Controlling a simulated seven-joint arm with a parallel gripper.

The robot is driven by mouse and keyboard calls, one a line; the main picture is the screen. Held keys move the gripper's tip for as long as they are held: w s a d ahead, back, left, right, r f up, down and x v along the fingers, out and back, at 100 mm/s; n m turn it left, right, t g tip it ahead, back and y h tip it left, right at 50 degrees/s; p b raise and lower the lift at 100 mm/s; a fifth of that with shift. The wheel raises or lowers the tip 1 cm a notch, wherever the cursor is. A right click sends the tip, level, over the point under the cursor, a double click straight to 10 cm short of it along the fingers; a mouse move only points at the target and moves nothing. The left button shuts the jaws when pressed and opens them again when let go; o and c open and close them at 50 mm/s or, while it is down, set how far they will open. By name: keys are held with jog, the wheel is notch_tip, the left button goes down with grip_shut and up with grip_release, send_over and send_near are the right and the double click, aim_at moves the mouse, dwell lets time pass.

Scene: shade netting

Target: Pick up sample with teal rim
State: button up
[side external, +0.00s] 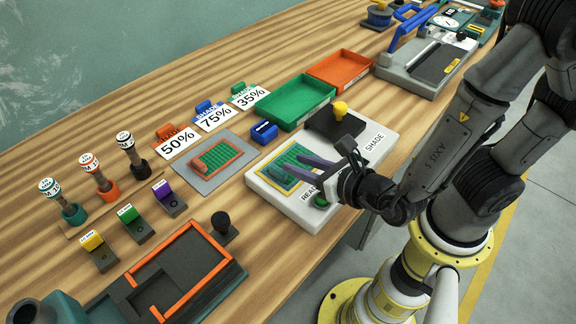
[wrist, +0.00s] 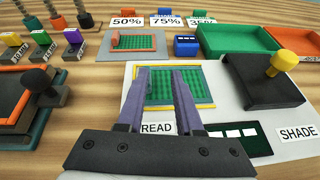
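A flat green mesh sample with a teal rim (wrist: 160,90) lies inside a yellow outline on the white reader marked READ (side external: 318,216). The sample also shows in the side view (side external: 289,158), partly behind my fingers. My gripper (wrist: 161,73) has its two purple-grey fingers apart, with green mesh visible between them. In the side view, my gripper (side external: 294,163) reaches in low from the right over the sample. I cannot tell whether the fingertips touch it. A second green mesh sample with an orange rim (side external: 218,156) lies on a grey mat behind the reader.
A black block with a yellow knob (side external: 340,110) stands on the reader's SHADE end. Green (side external: 297,101) and orange (side external: 342,70) trays lie behind. A small blue box (side external: 264,131) sits near the reader. Cards, stamps and an orange-edged black tray (side external: 190,265) are at the left.

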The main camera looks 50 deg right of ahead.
aim_at(275, 167)
jog(key=shift+s+a+f+n+y, duration=0.1)
jog(key=shift+a+f+n+y, duration=0.25)
jog(key=shift+a, duration=0.1)
jog(key=shift+s+a+f+n+y, duration=0.1)
jog(key=shift+a+f+n+y, duration=0.15)
jog(key=shift+a+n, duration=0.15)
jog(key=shift+x, duration=3.65)
jog(key=shift+r, duration=0.15)
grip_shut()
